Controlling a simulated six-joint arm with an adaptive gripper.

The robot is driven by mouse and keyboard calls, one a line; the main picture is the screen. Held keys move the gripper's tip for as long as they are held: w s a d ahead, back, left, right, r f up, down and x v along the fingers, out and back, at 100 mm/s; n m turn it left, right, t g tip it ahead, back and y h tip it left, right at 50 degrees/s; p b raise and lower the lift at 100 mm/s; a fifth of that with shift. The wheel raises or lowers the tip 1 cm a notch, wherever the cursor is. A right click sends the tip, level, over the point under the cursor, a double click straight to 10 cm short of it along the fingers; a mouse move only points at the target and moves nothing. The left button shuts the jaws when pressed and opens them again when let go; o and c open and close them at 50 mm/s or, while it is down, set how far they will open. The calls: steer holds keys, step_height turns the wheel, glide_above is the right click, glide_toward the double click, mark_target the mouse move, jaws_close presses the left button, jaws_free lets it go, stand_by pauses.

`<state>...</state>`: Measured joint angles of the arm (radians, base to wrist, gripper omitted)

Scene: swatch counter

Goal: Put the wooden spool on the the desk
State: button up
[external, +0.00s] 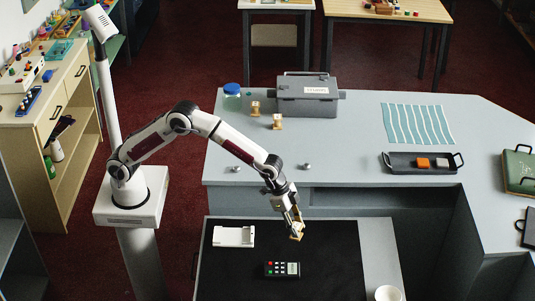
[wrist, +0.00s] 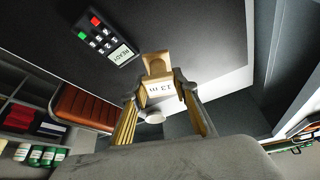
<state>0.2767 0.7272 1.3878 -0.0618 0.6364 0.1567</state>
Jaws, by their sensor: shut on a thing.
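My gripper (external: 293,217) is shut on a wooden spool (external: 297,232). In the wrist view the spool (wrist: 157,65) is tan with a pale printed label and sits between the fingertips of my gripper (wrist: 160,100). It is held over the lower desk (external: 335,255), which has a black top and a grey border. I cannot tell from these views how high the spool is above the black surface. Two similar wooden spools (external: 255,108) stand on the grey counter.
On the black top lie a white holder (external: 234,236) and a keypad device (external: 282,269); a white cup (external: 388,293) stands on the right border. The grey counter (external: 350,140) behind holds a grey box (external: 307,100) and a black tray (external: 400,166). The black top's right part is clear.

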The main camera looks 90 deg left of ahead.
stand_by(0.3)
steer(key=shift+f, duration=3.1)
steer(key=shift+f, duration=1.85)
steer(key=shift+f, duration=0.2)
steer(key=o, duration=1.1)
steer(key=shift+r, duration=0.1)
